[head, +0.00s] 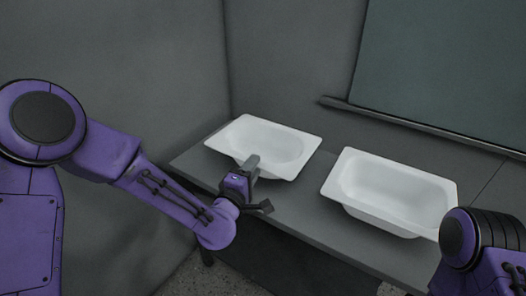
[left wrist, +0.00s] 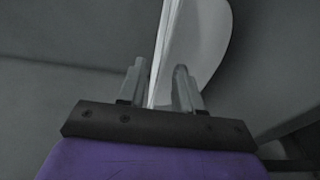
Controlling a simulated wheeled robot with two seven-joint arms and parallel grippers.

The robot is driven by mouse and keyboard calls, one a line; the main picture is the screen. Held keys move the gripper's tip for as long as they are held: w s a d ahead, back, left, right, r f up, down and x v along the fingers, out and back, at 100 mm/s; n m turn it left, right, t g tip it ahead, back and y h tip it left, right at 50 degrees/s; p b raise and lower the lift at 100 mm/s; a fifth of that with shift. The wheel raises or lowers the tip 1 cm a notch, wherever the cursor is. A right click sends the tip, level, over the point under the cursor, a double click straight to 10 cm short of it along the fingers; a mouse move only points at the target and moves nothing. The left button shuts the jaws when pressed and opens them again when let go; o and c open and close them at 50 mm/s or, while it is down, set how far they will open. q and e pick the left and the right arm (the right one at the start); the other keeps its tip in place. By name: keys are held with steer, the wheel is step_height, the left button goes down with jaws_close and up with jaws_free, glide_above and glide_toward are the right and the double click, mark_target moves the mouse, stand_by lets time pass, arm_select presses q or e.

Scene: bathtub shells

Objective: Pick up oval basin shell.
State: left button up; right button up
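The oval basin shell (head: 265,142) is white, with a rounded oval hollow, and sits at the left of the grey table. My left gripper (head: 259,186) is at its front edge, one finger over the rim and the other lower, in front of it. In the left wrist view the white rim (left wrist: 163,52) runs between the two fingers (left wrist: 160,88). They stand apart, with a visible gap beside the rim, so the gripper looks open around it. Whether either finger touches the rim is hard to tell. My right gripper is out of view; only part of that arm shows.
A second white basin (head: 392,190), more rectangular inside, stands to the right on the same table (head: 303,215). A narrow strip of table separates the two. Grey walls close off the back and left; a ledge (head: 420,128) under a greenish panel runs behind.

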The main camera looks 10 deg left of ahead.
arm_select(q)
steer(key=shift+w, duration=0.15)
jaws_close()
steer(key=shift+r, duration=0.1)
stand_by(1.2)
